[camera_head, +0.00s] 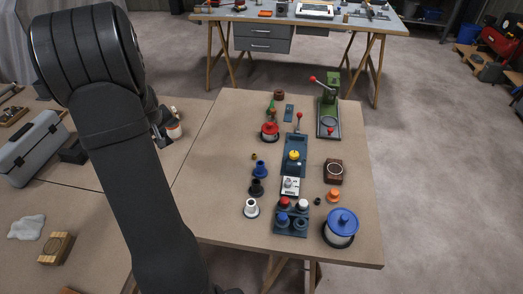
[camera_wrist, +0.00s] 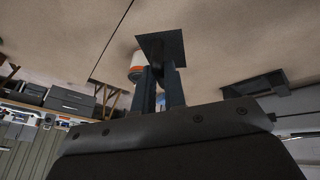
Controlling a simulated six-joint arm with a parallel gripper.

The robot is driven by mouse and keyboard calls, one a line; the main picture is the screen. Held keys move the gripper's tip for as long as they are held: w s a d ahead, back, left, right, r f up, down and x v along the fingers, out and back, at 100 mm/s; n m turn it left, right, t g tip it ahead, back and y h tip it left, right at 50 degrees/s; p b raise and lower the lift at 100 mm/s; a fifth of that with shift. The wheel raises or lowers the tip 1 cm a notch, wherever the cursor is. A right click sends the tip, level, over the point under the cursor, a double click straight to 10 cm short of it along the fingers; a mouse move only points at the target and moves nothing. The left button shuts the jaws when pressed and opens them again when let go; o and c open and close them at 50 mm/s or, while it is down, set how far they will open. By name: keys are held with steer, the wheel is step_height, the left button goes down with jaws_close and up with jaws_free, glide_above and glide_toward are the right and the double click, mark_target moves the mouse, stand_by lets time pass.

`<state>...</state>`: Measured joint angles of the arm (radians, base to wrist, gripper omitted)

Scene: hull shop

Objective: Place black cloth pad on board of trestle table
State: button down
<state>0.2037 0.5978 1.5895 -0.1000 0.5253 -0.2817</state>
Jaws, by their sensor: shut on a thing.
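In the wrist view my gripper (camera_wrist: 159,80) is shut on a dark, flat, square piece, which looks like the black cloth pad (camera_wrist: 175,43). The pad shows at the fingertips, with a dark fold or grip part between the fingers. In the head view my arm hides most of the gripper and the pad; only a small part of the gripper shows beside the white container. The brown board of the trestle table (camera_head: 225,200) lies to the right of my arm. The gripper is over the left-hand worktop, near the seam between the boards.
A white container with an orange band (camera_head: 173,128) stands close by the gripper. A grey toolbox (camera_head: 38,147) stands left.

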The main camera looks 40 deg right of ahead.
steer(key=s+d+m+h, duration=0.1)
steer(key=s+d+m, duration=0.1)
steer(key=s+d, duration=0.6)
steer(key=s+d+m+g, duration=0.1)
steer(key=s+d+m, duration=0.15)
steer(key=d, duration=0.95)
steer(key=s+d+m+h, duration=0.1)
steer(key=s+d+m, duration=0.1)
steer(key=s+d, duration=0.55)
steer(key=shift+n, duration=0.25)
steer(key=w+a+f, duration=0.1)
steer(key=w+f, duration=0.1)
steer(key=w, duration=0.1)
steer(key=w+f, duration=0.2)
steer(key=w, duration=0.2)
steer(key=w+a+f, duration=0.1)
steer(key=w+f, duration=0.1)
steer(key=w, duration=0.2)
steer(key=shift+w+a+f, duration=0.25)
steer(key=shift+a+f, duration=0.05)
steer(key=shift+f, duration=2.1)
steer(key=shift+f, duration=0.2)
steer(key=c, duration=1.5)
jaws_free()
steer(key=shift+r, duration=0.1)
